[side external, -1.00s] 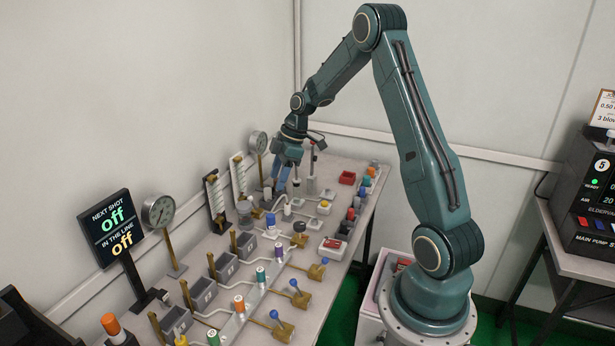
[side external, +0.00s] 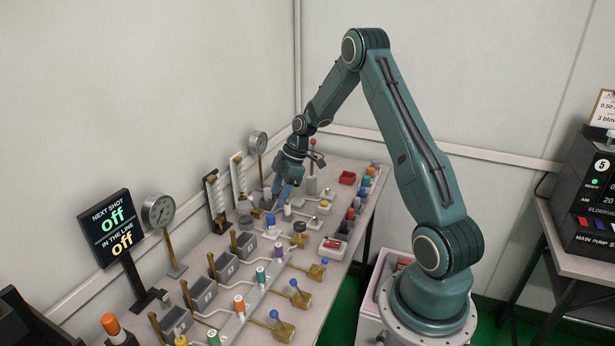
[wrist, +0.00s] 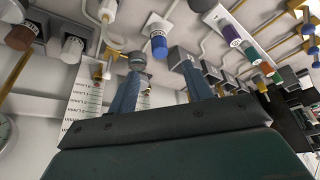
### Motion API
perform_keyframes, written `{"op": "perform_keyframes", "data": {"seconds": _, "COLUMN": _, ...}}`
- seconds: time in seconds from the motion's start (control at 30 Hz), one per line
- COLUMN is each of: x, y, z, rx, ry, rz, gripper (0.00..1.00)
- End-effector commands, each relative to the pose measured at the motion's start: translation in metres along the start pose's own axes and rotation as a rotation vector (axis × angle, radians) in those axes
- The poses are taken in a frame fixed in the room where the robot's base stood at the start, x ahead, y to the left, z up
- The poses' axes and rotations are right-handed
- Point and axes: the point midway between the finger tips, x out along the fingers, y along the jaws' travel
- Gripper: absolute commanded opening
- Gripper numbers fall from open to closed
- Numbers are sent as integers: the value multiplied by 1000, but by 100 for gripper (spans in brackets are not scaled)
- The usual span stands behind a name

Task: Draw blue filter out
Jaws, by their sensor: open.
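A blue filter (side external: 270,221), a short blue cylinder with a paler end, stands on the bench just in front of my gripper in the side external view. My gripper (side external: 283,198) hangs low over the bench, behind the filter. In the wrist view my gripper (wrist: 161,68) has its two fingers well apart with nothing held between them. I cannot tell the exact distance from fingertips to filter.
Grey boxes (side external: 226,265) line the left side, with blue-knobbed brass valves (side external: 298,294) on the right. A gauge (side external: 158,212) and a display sign (side external: 112,225) stand at the left. Fittings crowd the bench around my gripper.

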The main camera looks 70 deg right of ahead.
Motion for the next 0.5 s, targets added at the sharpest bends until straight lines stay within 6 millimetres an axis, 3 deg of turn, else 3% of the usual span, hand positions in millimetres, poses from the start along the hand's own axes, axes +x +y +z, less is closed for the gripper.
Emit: {"op": "perform_keyframes", "data": {"seconds": 0.5, "x": 74, "y": -1, "z": 0, "rx": 1, "ry": 0, "rz": -3, "gripper": 50}}
